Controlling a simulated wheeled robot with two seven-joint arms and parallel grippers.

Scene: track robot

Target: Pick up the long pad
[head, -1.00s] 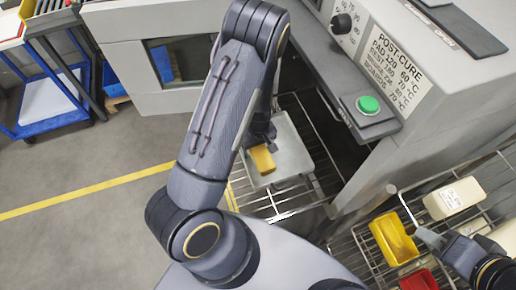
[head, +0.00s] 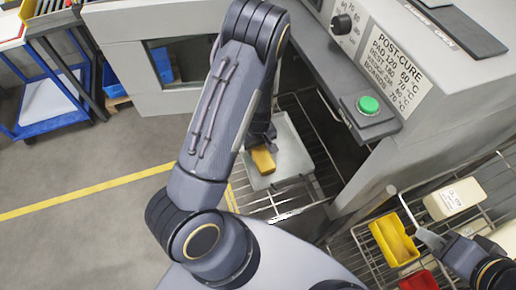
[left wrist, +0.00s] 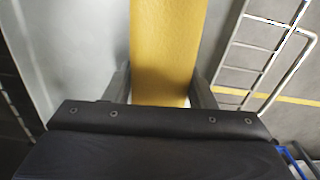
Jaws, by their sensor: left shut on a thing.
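The long pad is a yellow block (head: 263,160) over the grey metal tray (head: 296,158) in the open oven, seen in the head view. In the left wrist view the pad (left wrist: 167,50) runs away from me between the two fingers. My left gripper (head: 262,138) is shut on its near part; the arm partly hides the grip in the head view. I cannot tell whether the pad still touches the tray. My right gripper (head: 430,240) is at the lower right, beside a yellow bin; its finger opening is unclear.
The tray sits on a wire rack (head: 290,205) below the oven's control panel with a green button (head: 368,104). A yellow bin (head: 392,240), a red bin (head: 418,281) and a labelled pale block (head: 455,198) stand on the right rack.

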